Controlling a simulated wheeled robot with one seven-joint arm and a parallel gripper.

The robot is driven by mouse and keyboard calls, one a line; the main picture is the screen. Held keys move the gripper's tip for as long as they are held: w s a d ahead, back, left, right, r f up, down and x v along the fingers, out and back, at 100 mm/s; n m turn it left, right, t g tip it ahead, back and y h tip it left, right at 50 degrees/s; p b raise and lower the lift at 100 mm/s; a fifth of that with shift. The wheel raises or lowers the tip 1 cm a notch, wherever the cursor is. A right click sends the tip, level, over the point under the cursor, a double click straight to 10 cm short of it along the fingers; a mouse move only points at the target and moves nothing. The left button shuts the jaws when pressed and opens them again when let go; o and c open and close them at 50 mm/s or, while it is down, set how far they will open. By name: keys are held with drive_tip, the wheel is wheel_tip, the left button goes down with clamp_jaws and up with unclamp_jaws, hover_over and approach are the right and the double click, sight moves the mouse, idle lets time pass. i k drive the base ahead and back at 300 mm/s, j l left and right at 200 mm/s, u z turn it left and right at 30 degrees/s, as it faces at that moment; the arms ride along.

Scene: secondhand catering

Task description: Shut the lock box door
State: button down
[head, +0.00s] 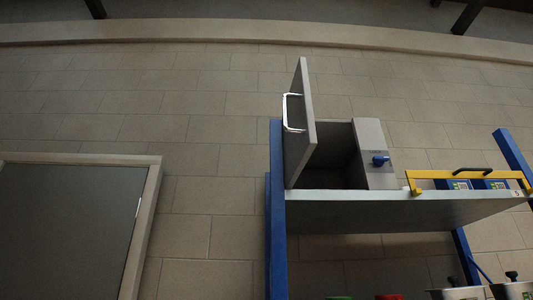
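The lock box (377,141) is a grey box on a high shelf, right of the middle in the head view. Its front has a panel with a blue knob (380,160) on the right. Its door (302,125) stands wide open at the box's left side, swung out toward me. A pale bar handle (288,112) is on the door's left face. The inside of the box looks dark and empty, though the door hides part of it. My gripper is not in view.
The shelf (400,210) has blue uprights (277,220). A yellow rack (415,183) with blue items stands right of the box. Pots (459,293) sit on a lower level. A grey closed door (65,230) is in the tiled wall at left. The wall between is bare.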

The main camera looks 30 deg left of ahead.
sight(300, 138)
drive_tip(key=k+u, duration=0.45)
drive_tip(key=u, duration=0.25)
drive_tip(key=k+j+u, duration=0.2)
drive_tip(key=u, duration=0.3)
drive_tip(key=k, duration=0.25)
